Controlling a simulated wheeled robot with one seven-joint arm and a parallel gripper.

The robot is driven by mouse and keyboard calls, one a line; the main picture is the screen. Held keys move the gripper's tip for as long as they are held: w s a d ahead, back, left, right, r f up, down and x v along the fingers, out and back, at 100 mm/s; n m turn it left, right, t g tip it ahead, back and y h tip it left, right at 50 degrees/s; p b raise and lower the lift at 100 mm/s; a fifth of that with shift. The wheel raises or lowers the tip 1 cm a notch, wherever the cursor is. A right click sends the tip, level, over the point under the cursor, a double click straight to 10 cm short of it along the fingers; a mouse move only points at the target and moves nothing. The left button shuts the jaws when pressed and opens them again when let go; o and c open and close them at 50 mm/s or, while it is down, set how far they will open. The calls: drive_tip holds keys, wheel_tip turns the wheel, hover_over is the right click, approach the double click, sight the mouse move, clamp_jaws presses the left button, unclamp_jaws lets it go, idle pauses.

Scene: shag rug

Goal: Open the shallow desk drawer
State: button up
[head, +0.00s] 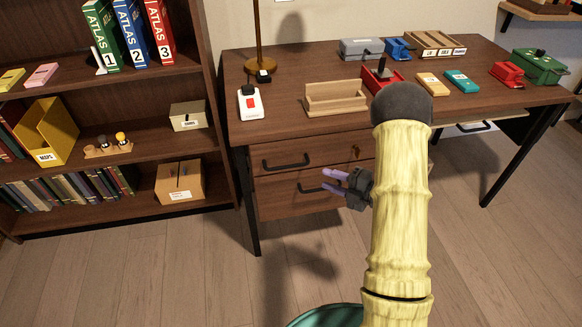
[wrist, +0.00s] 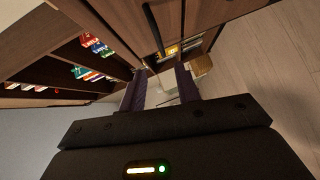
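The brown desk (head: 300,118) has two stacked drawers at its left. The upper drawer (head: 330,152) looks closed, with a dark bar handle (head: 285,162) and a small lock. The lower drawer (head: 275,197) also looks closed; its handle (head: 312,188) is near my fingertips. A pale panel with a dark handle (head: 476,127) shows under the desktop at right, partly hidden by my arm. My gripper (head: 328,180) has purple fingers, spread and empty, in front of the lower drawer. In the wrist view a dark bar handle (wrist: 152,28) lies beyond the gripper (wrist: 160,80), not between the fingers.
A bookshelf (head: 110,150) with books and boxes stands left of the desk. The desktop holds a lamp (head: 259,50), a wooden tray (head: 335,98) and several coloured items. A teal rounded edge (head: 328,315) shows at the bottom. The wooden floor (head: 150,270) in front is otherwise clear.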

sight(292, 167)
drive_tip(key=b+x, duration=0.2)
drive_tip(key=x, duration=1.2)
drive_tip(key=shift+w, duration=0.1)
drive_tip(key=shift+d, duration=0.1)
clamp_jaws()
